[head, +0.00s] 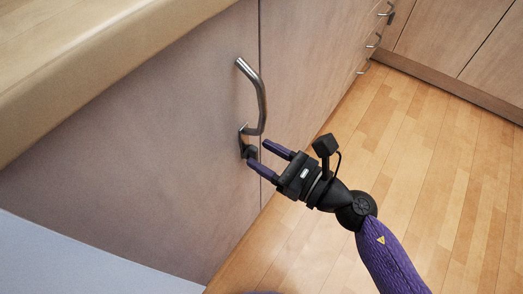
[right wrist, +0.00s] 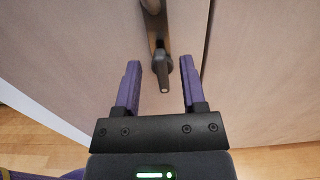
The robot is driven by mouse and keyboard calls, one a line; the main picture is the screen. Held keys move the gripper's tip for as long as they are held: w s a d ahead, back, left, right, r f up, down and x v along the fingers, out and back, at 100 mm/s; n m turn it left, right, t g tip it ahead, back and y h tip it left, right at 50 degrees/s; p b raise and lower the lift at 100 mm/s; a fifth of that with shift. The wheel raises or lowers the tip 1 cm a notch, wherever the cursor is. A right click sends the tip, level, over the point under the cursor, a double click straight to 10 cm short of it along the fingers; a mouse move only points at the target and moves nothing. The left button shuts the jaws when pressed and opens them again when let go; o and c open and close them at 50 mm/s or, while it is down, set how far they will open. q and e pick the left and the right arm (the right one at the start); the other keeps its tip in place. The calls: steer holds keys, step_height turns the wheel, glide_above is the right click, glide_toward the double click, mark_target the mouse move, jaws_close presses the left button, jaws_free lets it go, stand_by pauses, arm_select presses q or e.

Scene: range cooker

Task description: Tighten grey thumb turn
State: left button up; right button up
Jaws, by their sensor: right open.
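The grey thumb turn (head: 250,152) sits on a small plate on the wooden cabinet door, just below the curved metal handle. In the right wrist view the thumb turn (right wrist: 161,72) stands out from the door, dark grey with a light tip, roughly midway between the fingers. My right gripper (head: 258,158) is open, its two purple fingers pointing at the door close to the thumb turn. In the right wrist view the gripper (right wrist: 160,82) shows a clear gap on both sides of the thumb turn. I cannot tell whether the fingertips touch the door. My left gripper is not in view.
The curved metal handle (head: 261,95) rises directly above the thumb turn. A wooden countertop (head: 95,50) overhangs at the upper left. More drawers with handles (head: 373,41) run toward the back. The wooden floor (head: 440,150) on the right is clear.

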steer(key=shift+w+a, duration=0.4)
steer(key=shift+a, duration=0.1)
jaws_close()
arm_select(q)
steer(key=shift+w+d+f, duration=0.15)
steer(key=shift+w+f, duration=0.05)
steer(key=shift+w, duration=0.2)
